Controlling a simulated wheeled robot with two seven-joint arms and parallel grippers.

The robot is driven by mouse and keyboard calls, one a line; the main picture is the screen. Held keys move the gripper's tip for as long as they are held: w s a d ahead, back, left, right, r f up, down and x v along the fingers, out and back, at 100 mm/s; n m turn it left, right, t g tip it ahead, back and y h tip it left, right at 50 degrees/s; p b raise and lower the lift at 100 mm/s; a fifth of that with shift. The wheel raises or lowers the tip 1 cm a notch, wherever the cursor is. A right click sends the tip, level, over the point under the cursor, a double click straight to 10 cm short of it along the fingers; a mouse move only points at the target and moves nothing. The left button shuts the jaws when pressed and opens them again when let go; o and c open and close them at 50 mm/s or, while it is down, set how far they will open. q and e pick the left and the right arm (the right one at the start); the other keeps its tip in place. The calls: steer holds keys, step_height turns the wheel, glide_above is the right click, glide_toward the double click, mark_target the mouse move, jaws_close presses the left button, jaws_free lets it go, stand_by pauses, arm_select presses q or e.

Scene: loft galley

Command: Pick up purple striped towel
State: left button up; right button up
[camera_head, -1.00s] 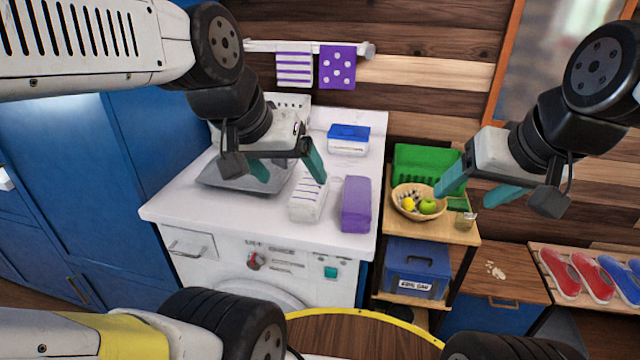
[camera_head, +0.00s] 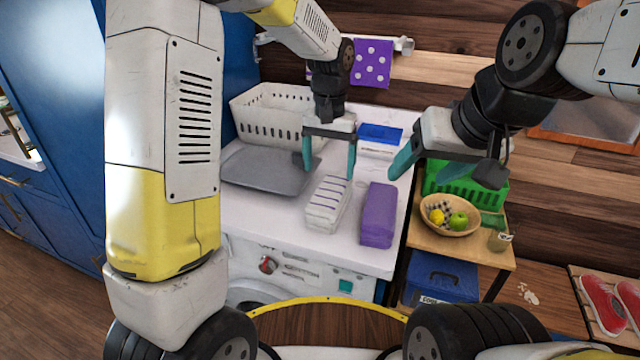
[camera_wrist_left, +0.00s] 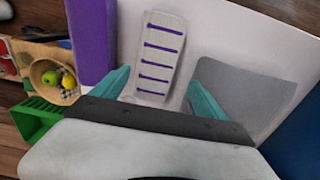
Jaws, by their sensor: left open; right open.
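The purple striped towel (camera_head: 327,204) is a folded white bundle with thin purple stripes, lying on the white counter above the washer. It also shows in the left wrist view (camera_wrist_left: 157,72). My left gripper (camera_head: 329,170) is open above the towel, its teal fingers pointing down. In the left wrist view its fingertips (camera_wrist_left: 158,88) are on either side of the towel's near end, with nothing held. My right gripper (camera_head: 425,170) is open and empty, at the right of the counter near the green basket. The left arm hides part of the hanging rail.
A solid purple folded towel (camera_head: 377,214) lies close to the right of the striped one. A grey tray (camera_head: 262,170) lies at left, with a white basket (camera_head: 270,115) behind. A blue-lidded box (camera_head: 380,137) stands behind. A fruit bowl (camera_head: 450,229) sits on the side shelf.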

mark_target(330, 190)
arm_select(q)
steer(key=f, duration=0.8)
steer(key=shift+s+d, duration=0.2)
steer(key=shift+s, duration=0.2)
steer(key=c, duration=1.8)
steer(key=shift+o, duration=0.2)
step_height(330, 190, up, 10)
steer(key=shift+r, duration=0.1)
